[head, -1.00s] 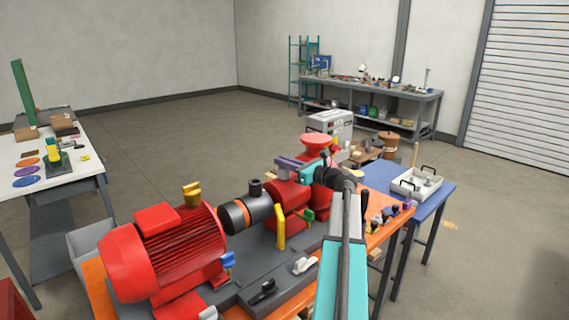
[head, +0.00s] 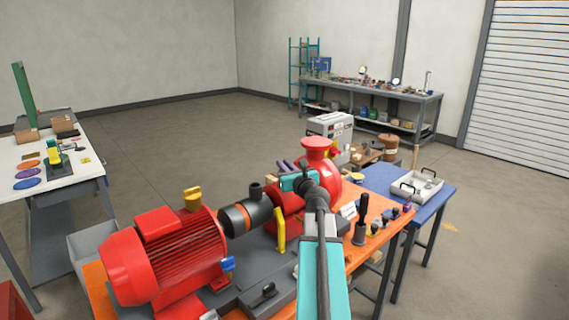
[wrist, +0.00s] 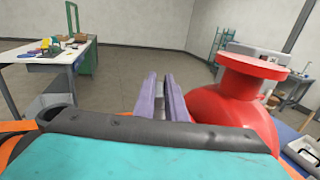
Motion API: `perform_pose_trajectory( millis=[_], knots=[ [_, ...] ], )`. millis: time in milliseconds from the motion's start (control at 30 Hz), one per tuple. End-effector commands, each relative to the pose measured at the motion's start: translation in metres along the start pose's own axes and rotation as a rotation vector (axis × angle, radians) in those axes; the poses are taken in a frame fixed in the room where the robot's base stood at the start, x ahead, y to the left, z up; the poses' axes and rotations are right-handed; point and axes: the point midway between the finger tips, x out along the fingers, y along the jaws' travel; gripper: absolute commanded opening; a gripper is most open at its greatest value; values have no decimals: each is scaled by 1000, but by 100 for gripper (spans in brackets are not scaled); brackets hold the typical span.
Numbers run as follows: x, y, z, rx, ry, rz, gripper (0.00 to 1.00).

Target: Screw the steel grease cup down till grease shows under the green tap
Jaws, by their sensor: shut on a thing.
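My gripper (head: 284,165) reaches over the red pump housing (head: 286,199), its purple fingers pointing away beside the red funnel-topped part (head: 318,150). In the wrist view the fingers (wrist: 165,97) stand close together, left of the red flanged inlet (wrist: 255,70). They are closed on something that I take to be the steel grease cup. The cup itself is hidden by the fingers and the dark wrist edge. The green tap and the place under it are hidden behind my arm in the head view, so I cannot see any grease.
A red motor (head: 165,258) and a yellow handle (head: 281,230) stand on the grey skid, left of my arm. Several dark-handled items stand at the right of the orange bench (head: 377,205). A white tray (head: 418,187) sits on the blue table (head: 440,203).

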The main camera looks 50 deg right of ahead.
Motion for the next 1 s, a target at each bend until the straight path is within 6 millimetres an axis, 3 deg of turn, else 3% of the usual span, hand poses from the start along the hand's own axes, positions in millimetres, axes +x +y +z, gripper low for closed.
perform_pose_trajectory(
  millis=[500,1000],
  knots=[
    [0,1,2,0,2,-231,0],
    [0,0,0,0,1,-277,0]
  ],
)
